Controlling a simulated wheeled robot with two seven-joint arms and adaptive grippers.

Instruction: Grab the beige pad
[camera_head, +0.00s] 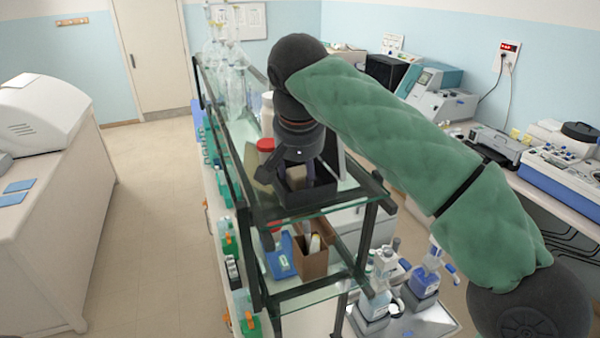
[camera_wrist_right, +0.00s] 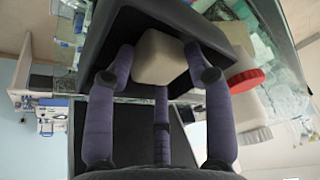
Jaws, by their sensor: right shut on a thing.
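The beige pad (camera_wrist_right: 160,57) is a small pale block with rounded edges. In the head view the pad (camera_head: 297,173) sits low between my fingers, inside a black tray (camera_head: 313,195) on the upper glass shelf. My right gripper (camera_head: 297,168) points down into the tray from above. In the right wrist view my purple fingers (camera_wrist_right: 160,68) are closed around the pad, one on each side and one behind it. The pad is within the tray's walls (camera_wrist_right: 107,40); whether it touches the tray floor I cannot tell. My left gripper is not in view.
Glassware (camera_head: 232,85) fills the shelf's far end. A brown box (camera_head: 311,262) is on the shelf below. The floor at left (camera_head: 150,220) is clear.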

